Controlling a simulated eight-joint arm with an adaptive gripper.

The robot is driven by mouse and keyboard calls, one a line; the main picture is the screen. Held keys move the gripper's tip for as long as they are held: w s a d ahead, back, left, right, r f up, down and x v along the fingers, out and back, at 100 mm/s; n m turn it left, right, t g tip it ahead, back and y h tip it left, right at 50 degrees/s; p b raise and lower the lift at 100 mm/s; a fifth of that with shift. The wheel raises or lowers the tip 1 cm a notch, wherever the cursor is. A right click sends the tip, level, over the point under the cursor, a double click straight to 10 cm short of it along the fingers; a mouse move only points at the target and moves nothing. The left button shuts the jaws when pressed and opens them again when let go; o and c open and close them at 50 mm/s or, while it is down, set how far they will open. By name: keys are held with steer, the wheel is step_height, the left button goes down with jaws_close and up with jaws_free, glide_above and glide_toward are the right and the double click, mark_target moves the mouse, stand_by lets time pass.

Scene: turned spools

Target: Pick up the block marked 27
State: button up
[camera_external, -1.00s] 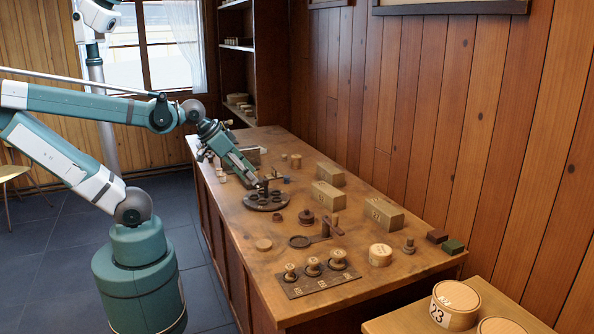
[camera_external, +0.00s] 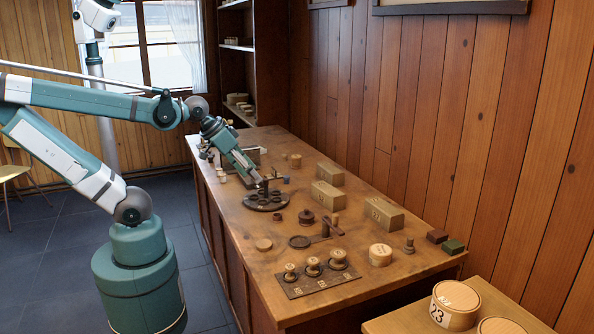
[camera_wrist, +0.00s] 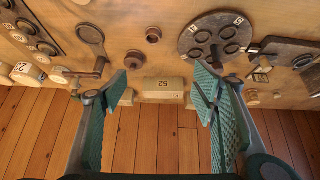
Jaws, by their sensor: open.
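Three pale wooden blocks stand along the wall side of the bench in the external view: a near one (camera_external: 383,214), a middle one (camera_external: 328,196) and a far one (camera_external: 329,174). Their marks are too small there to read surely, so I cannot tell which is 27. In the wrist view a pale block (camera_wrist: 165,88) shows between my fingers; its mark looks like 52. Parts of other pale blocks show beside the fingers. My gripper (camera_external: 262,184) appears over the dark round holed disc (camera_external: 267,203) in the external view. In the wrist view my gripper (camera_wrist: 162,80) is open and empty.
A plate with several turned spools (camera_external: 318,276) lies at the near end, with a round box (camera_external: 380,255) beside it. A dark spool (camera_external: 306,217) and a ringed tool (camera_external: 300,241) lie mid-bench. The plank wall (camera_external: 400,100) bounds the far side.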

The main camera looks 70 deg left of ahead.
steer(key=w+d+r+n+g+h+p, duration=0.1)
steer(key=w+d+r+n+p, duration=0.15)
steer(key=w, duration=0.35)
steer(key=w+d+r+n+g+p, duration=0.1)
steer(key=w+r+n, duration=0.15)
steer(key=w, duration=0.25)
steer(key=n+g+h+p, duration=0.3)
steer(key=n+g+p, duration=0.2)
steer(key=n+p, duration=0.5)
glide_above(383, 204)
steer(key=a+b, duration=0.2)
steer(key=f, duration=0.4)
steer(key=f+n, duration=0.1)
steer(key=f, duration=0.4)
steer(key=f+n, duration=0.1)
steer(key=f, duration=0.3)
steer(key=shift+s+f, duration=0.15)
steer(key=shift+s, duration=0.25)
steer(key=shift+w+d+f+n, duration=0.15)
steer(key=shift+w+f+n, duration=0.1)
steer(key=shift+f+n, duration=0.2)
steer(key=shift+f, duration=0.1)
steer(key=shift+x, duration=1.25)
